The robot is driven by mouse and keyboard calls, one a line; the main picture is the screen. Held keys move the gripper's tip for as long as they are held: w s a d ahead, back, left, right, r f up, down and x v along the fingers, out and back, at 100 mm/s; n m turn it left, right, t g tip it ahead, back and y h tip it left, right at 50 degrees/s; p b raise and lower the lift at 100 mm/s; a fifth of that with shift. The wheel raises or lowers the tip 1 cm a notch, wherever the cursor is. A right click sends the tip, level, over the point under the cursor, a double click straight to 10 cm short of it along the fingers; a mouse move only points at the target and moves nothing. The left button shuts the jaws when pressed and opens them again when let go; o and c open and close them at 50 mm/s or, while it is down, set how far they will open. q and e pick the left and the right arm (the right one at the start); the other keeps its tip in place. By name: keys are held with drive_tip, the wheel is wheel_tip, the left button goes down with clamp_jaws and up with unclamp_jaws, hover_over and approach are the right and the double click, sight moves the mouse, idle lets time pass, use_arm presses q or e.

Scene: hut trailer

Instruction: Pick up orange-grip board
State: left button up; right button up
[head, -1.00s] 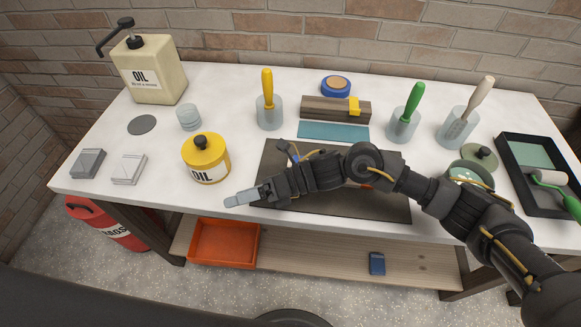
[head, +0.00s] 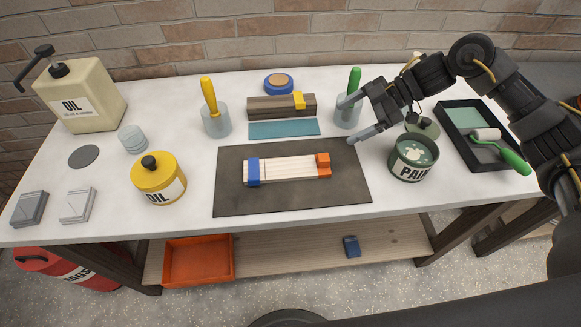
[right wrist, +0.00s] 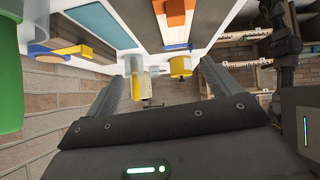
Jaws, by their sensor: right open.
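The orange-grip board (head: 288,169) is a pale, striped board lying flat on the dark mat (head: 235,202). It has an orange grip (head: 323,165) at its right end and a blue band (head: 253,172) at its left end. My right gripper (head: 352,121) is open and empty, up and to the right of the board, with its fingers pointing left near the green-handled cup. In the right wrist view, the orange grip (right wrist: 175,18) shows at the top, beyond the spread fingers of my right gripper (right wrist: 170,72). My left gripper is not in view.
A paint can (head: 413,160) stands right of the mat. The green-handled cup (head: 347,112) is close to my right fingers. A brown block with a yellow grip (head: 282,107) lies behind the mat, and a yellow oil can (head: 158,180) stands left. The white table (head: 190,222) is bare along its front.

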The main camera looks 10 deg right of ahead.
sight(322, 157)
drive_tip(key=shift+m+g+h, duration=0.3)
drive_tip(key=shift+g+h, duration=0.1)
drive_tip(key=shift+h, duration=0.2)
drive_tip(key=a+f, duration=0.1)
drive_tip(key=f, duration=0.1)
drive_tip(key=s+a+f, duration=0.1)
drive_tip(key=f, duration=0.2)
drive_tip(key=s+a+f, duration=0.1)
drive_tip(key=f, duration=0.2)
drive_tip(key=shift+a+f, duration=0.1)
drive_tip(key=shift+a, duration=0.1)
drive_tip(key=shift+s+x, duration=0.15)
drive_tip(key=shift+x, duration=1.3)
drive_tip(key=shift+s+x, duration=0.15)
drive_tip(key=shift+x, duration=1.25)
drive_tip(key=shift+a+r, duration=0.2)
drive_tip(key=c, duration=1.1)
wheel_tip(322, 157, up, 10)
drive_tip(key=shift+c, duration=0.2)
drive_tip(key=shift+f, duration=4.6)
